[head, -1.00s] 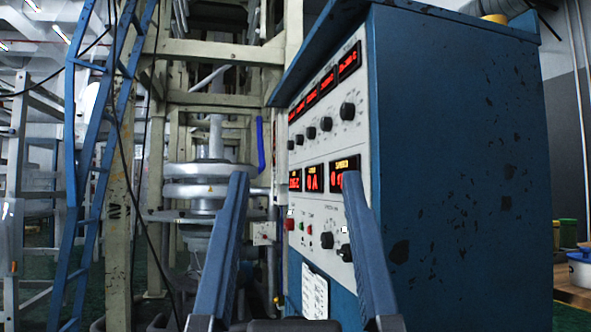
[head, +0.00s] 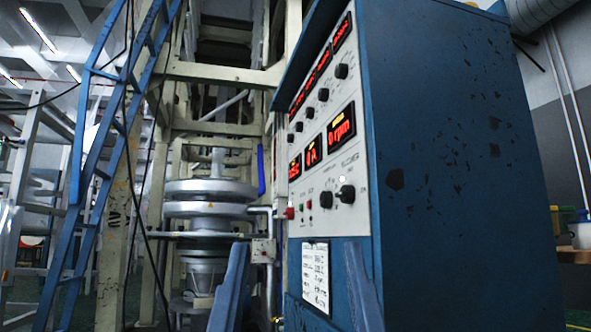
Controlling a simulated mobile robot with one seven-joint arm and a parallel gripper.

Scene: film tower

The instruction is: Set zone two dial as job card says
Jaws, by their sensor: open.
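A blue control cabinet has a white panel (head: 352,107) facing left. A slanting row of black dials runs under red displays (head: 341,32), the nearest dial (head: 341,71) at upper right and another (head: 323,95) beside it. Their labels are too small to read, so I cannot tell which is zone two. A white job card (head: 316,277) is on the blue lower front; its writing is not legible. My gripper (head: 296,246) is open and empty, its two blue fingers pointing up below the panel and apart in the picture on either side of the card.
Lower on the panel are larger displays (head: 341,133), two black knobs (head: 346,194) and a red button (head: 290,213). A stacked round metal machine (head: 210,190) and pale frame stand left. A blue ladder (head: 95,165) is further left. The cabinet's blue side (head: 455,170) fills the right.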

